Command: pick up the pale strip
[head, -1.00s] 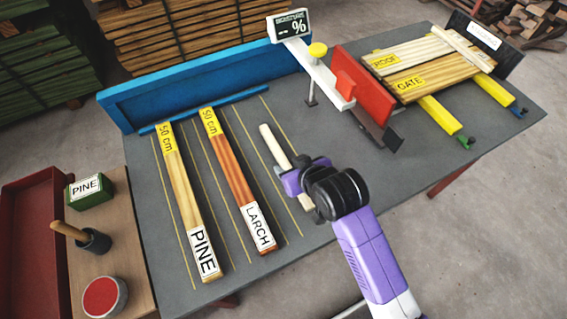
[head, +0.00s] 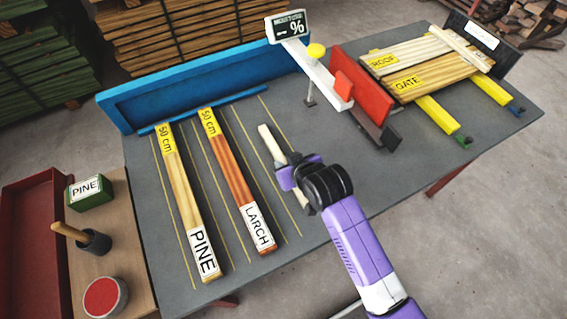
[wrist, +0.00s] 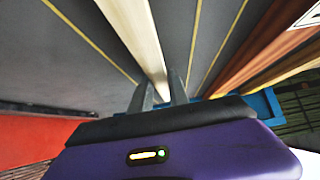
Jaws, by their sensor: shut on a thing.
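The pale strip (head: 272,144) is a narrow, light wooden piece to the right of the larch board on the grey table. My purple gripper (head: 291,172) is at its near part in the head view and covers that part. In the wrist view the pale strip (wrist: 135,32) runs down between the two grey fingers (wrist: 160,92), which are shut on it. I cannot tell from these views whether the strip is clear of the table.
A pine board (head: 185,200) and a larch board (head: 237,180) lie left of my gripper on the grey table (head: 145,235). A blue fence (head: 200,85) stands behind. A moisture meter stand (head: 318,70) and red block (head: 362,85) are at back right.

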